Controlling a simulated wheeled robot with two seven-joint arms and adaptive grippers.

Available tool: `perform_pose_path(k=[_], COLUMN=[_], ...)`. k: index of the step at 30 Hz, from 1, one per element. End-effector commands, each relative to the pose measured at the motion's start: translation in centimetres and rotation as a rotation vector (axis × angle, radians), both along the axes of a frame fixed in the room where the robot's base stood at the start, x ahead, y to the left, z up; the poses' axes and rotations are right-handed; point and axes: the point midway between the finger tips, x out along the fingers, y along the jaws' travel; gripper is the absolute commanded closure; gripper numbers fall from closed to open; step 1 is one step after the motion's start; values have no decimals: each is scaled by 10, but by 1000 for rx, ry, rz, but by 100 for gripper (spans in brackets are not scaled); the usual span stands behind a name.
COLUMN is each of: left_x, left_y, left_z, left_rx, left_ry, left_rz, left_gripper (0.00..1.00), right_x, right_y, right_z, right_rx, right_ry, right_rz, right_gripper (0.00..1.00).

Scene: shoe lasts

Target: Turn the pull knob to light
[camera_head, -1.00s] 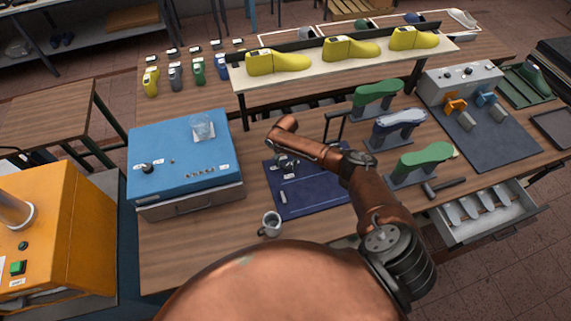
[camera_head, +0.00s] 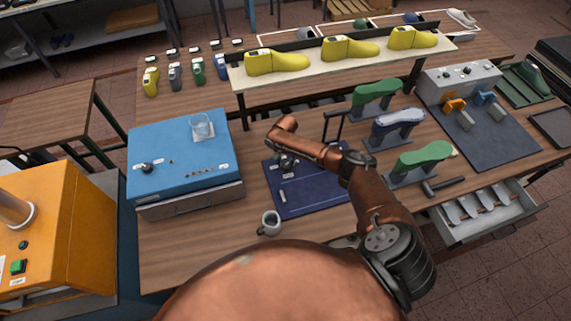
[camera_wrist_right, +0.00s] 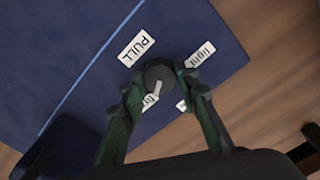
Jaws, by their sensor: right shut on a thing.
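A dark round knob (camera_wrist_right: 158,75) with a pale pointer mark stands on the dark blue panel (camera_wrist_right: 70,65) in the right wrist view. A "PULL" label (camera_wrist_right: 137,47) lies up and left of it, and a "light" label (camera_wrist_right: 200,54) up and right. Two more labels lie below, partly hidden by the fingers. The pointer slants from the knob toward the lower-left one. My right gripper (camera_wrist_right: 160,82) is shut on the knob, one finger on each side. In the head view my right gripper (camera_head: 284,162) is small, over the blue panel (camera_head: 325,200). My left gripper is not in view.
An open drawer (camera_head: 485,212) juts out at front right.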

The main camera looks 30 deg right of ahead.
Motion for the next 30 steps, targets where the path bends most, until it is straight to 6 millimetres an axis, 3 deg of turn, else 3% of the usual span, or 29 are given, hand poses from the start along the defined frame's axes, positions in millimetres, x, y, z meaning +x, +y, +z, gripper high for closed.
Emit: perform_pose_path(k=[11, 30], left_x=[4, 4], left_y=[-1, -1], left_z=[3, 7], left_rx=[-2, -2], left_ry=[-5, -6], left_rz=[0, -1], left_gripper=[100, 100], right_x=[-1, 0], right_y=[0, 0], right_z=[0, -1], right_rx=[1, 1], right_ry=[1, 1], right_rz=[141, 731], right_gripper=[96, 96])
